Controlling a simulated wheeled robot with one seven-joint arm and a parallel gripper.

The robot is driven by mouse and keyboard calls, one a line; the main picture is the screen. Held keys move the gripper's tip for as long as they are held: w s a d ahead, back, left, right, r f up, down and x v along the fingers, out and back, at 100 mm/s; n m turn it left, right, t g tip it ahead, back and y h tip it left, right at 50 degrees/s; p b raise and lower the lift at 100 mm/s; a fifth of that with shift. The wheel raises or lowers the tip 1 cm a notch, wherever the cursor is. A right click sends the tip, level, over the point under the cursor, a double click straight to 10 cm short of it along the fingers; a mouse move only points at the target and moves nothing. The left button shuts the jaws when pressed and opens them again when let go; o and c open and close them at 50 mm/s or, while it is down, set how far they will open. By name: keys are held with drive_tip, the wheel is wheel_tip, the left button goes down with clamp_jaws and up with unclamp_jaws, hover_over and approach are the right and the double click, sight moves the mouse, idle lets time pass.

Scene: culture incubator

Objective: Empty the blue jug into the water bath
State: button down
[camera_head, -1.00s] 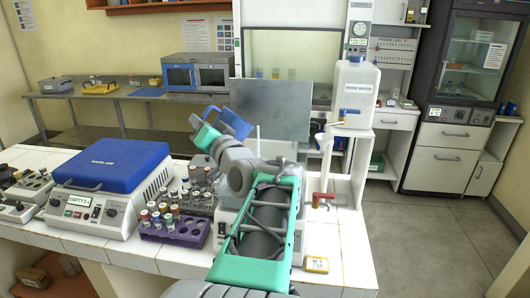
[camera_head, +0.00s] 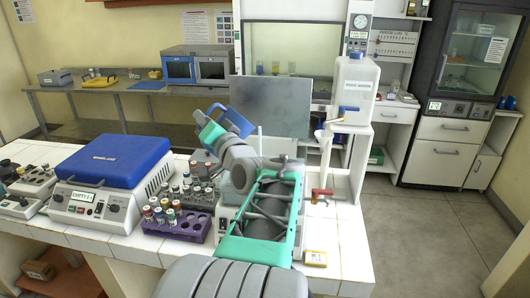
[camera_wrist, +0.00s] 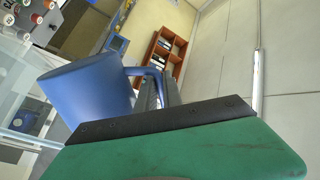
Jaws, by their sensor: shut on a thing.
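The blue jug (camera_head: 238,121) is held up in the air by my gripper (camera_head: 212,132), in front of a raised grey metal panel. In the wrist view the jug (camera_wrist: 92,92) is at the left, and my gripper (camera_wrist: 155,95) is shut on its handle (camera_wrist: 148,72). The jug looks tilted in the head view; its contents cannot be seen. The water bath seems to be the pale box (camera_head: 228,218) on the tiled bench, with the grey panel (camera_head: 272,106) standing behind it as its lid. My arm hides most of the box and its opening.
A blue-lidded machine (camera_head: 105,160) and a purple tube rack (camera_head: 178,225) stand left of the box. A red tap (camera_head: 322,193), a yellow-edged tag (camera_head: 316,258) and a white water container (camera_head: 355,85) are to the right. The floor at right is clear.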

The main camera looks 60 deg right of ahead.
sight(222, 109)
drive_tip(key=shift+s+d+r+m+p, duration=0.2)
drive_tip(key=shift+d+r+m+p, duration=0.2)
drive_tip(key=shift+m+p, duration=0.8)
idle(0.5)
drive_tip(key=shift+s+d+r+m+h+p, duration=0.1)
drive_tip(key=shift+s+d+m+h+p, duration=0.15)
drive_tip(key=shift+d+m+p, duration=0.5)
drive_tip(key=shift+s+d+r+m+h+p, duration=0.15)
drive_tip(key=shift+s+m+h+p, duration=0.2)
drive_tip(key=shift+p, duration=0.85)
drive_tip(key=shift+s+d+r+m+h+p, duration=0.15)
drive_tip(key=shift+d+m+p, duration=0.2)
drive_tip(key=shift+m+p, duration=0.45)
idle(0.8)
drive_tip(key=shift+s+d, duration=0.1)
drive_tip(key=shift+d, duration=0.05)
drive_tip(key=shift+s+d+r+p, duration=0.15)
drive_tip(key=shift+d+p, duration=0.15)
drive_tip(key=shift+p, duration=0.1)
drive_tip(key=shift+s+d+r, duration=0.1)
drive_tip(key=shift+d, duration=0.05)
